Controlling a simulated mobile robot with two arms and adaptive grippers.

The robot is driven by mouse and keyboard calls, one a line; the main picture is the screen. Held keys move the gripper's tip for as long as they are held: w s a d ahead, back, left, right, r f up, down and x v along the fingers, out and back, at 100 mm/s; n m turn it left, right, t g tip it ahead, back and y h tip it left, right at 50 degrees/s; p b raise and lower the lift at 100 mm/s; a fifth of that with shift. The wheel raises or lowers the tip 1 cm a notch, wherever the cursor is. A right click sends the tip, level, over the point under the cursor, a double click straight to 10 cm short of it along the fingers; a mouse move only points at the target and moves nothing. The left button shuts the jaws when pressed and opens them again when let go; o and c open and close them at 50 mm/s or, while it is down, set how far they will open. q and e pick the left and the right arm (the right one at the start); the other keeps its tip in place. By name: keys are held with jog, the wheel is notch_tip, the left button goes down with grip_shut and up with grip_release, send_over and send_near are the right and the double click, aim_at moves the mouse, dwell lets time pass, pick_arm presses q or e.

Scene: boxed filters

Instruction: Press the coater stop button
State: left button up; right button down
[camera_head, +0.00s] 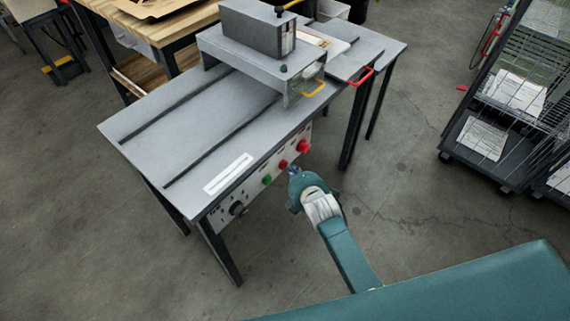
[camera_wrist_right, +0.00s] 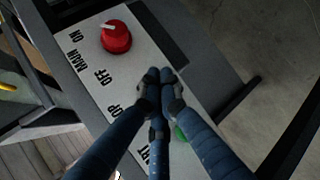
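The coater's control panel (camera_head: 252,187) runs along the front edge of the grey table. The red stop button (camera_head: 283,163) sits between a green button (camera_head: 267,180) and a larger red knob (camera_head: 303,146). My right gripper (camera_head: 293,170) is at the panel, in front of the stop button. In the wrist view my right gripper's fingertips (camera_wrist_right: 161,82) are together, with nothing seen between them. They cover the stop button there, beside a partly hidden label ending in "OP". I cannot tell whether they touch it. My left gripper is not in view.
In the wrist view the red main knob (camera_wrist_right: 115,37) is up and left of the fingertips, and the green button (camera_wrist_right: 181,133) is partly behind a finger. A wire rack cart (camera_head: 508,125) stands at right. A wooden bench (camera_head: 150,30) is behind.

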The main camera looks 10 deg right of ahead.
jog(key=shift+s, duration=0.1)
jog(key=shift+d, duration=0.1)
jog(key=s+d+p, duration=0.1)
jog(key=s, duration=0.1)
jog(key=s+d+p, duration=0.2)
dwell(0.6)
dwell(0.5)
